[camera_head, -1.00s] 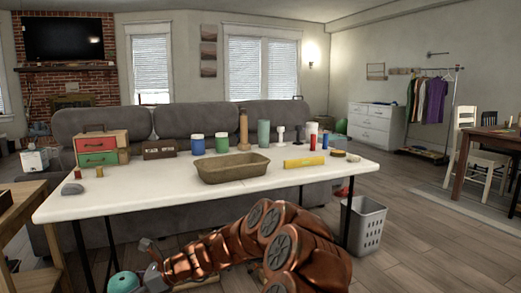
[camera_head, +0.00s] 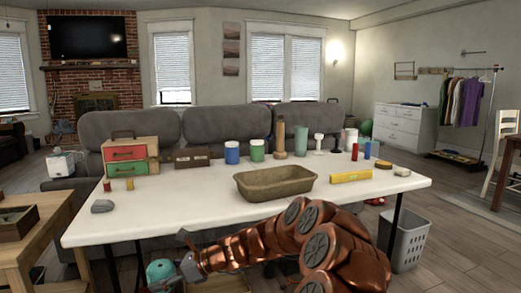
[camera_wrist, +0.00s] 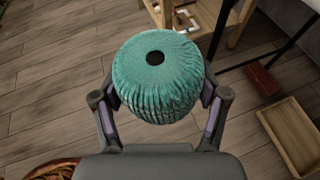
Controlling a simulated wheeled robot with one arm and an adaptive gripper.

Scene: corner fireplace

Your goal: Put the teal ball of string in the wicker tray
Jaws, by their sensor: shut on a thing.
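The teal ball of string (camera_head: 160,271) is at the lower left in the head view, below the level of the table top. In the wrist view the ball (camera_wrist: 157,75) fills the space between the fingers of my gripper (camera_wrist: 160,104), which is shut on it from both sides. In the head view my gripper (camera_head: 172,268) is partly hidden at the bottom edge. The wicker tray (camera_head: 274,191) is a brown, oblong tray with raised walls. It stands near the front middle of the white table (camera_head: 130,222), up and to the right of the ball, and looks empty.
A yellow box (camera_head: 351,177) lies right of the tray, a grey stone (camera_head: 103,206) at left. Jars and a drawer box (camera_head: 130,157) line the back. A wooden stand (camera_head: 55,240) is at left, a laundry basket (camera_head: 407,240) at right. A wooden tray (camera_wrist: 293,135) shows low in the wrist view.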

